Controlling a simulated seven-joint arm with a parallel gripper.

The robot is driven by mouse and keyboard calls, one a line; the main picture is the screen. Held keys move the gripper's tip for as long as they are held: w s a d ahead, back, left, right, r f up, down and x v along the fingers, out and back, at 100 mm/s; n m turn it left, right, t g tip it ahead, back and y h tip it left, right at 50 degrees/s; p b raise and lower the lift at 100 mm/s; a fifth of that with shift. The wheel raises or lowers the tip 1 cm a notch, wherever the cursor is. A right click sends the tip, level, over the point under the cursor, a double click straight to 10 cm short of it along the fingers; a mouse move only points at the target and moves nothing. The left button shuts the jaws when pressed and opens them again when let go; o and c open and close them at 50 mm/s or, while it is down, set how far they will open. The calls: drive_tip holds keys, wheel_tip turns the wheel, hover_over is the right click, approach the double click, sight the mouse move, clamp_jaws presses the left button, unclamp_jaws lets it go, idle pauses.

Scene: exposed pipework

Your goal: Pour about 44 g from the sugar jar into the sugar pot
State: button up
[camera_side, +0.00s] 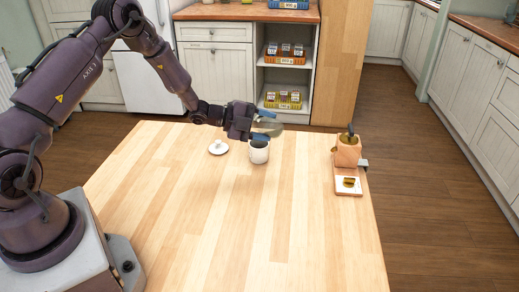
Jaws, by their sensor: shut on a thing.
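A white pot (259,152), which looks like the sugar pot, stands upright and open on the wooden table. Its inside looks dark and I cannot see any contents. My gripper (264,124) is just above the pot, with its blue fingers shut on a greyish, partly see-through vessel (274,129), seemingly the sugar jar. The jar looks tipped on its side over the pot, mostly hidden by the fingers. I cannot tell whether sugar is flowing. A white lid with a knob (218,147) lies on the table to the left of the pot.
The front and middle of the wooden table (240,225) are clear. Cabinets and shelves stand behind.

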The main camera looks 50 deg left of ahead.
drive_tip(key=shift+a+r+n+t+h+p, duration=0.3)
drive_tip(key=shift+n+h+p, duration=0.2)
drive_tip(key=shift+n, duration=0.2)
idle(1.9)
